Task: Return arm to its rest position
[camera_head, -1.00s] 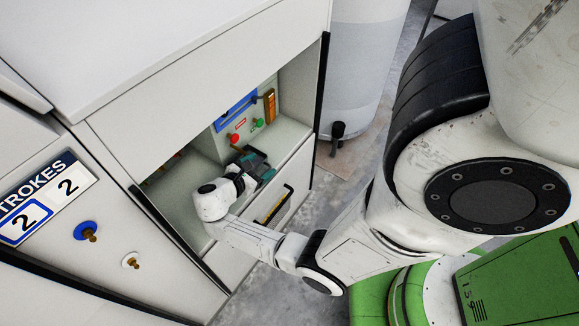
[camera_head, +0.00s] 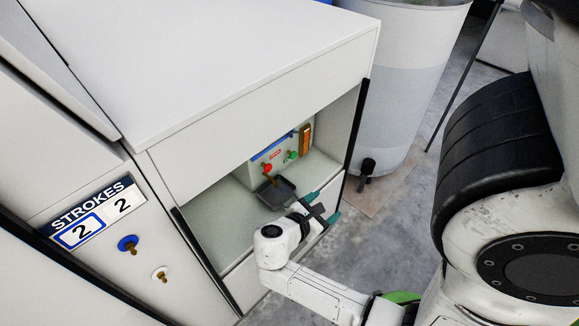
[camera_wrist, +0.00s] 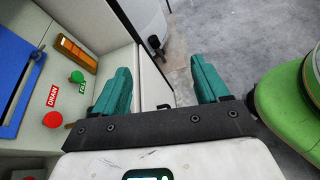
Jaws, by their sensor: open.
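My gripper (camera_head: 323,207) is at the front opening of a recess in the white cabinet (camera_head: 250,70), near its right edge. Its two teal fingers are spread with nothing between them. The wrist view shows the open fingers (camera_wrist: 160,80) over the cabinet edge and the grey floor. My white arm reaches in from the lower right. Inside the recess, a panel holds a red knob (camera_head: 267,168) and a green knob (camera_head: 291,155); in the wrist view they sit by DRAIN and FILL labels, apart from the fingers.
A white drum (camera_head: 400,80) with a black tap (camera_head: 366,168) stands right of the cabinet. A STROKES counter (camera_head: 92,213) reads 2 and 2. Grey floor (camera_head: 395,215) lies open to the right.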

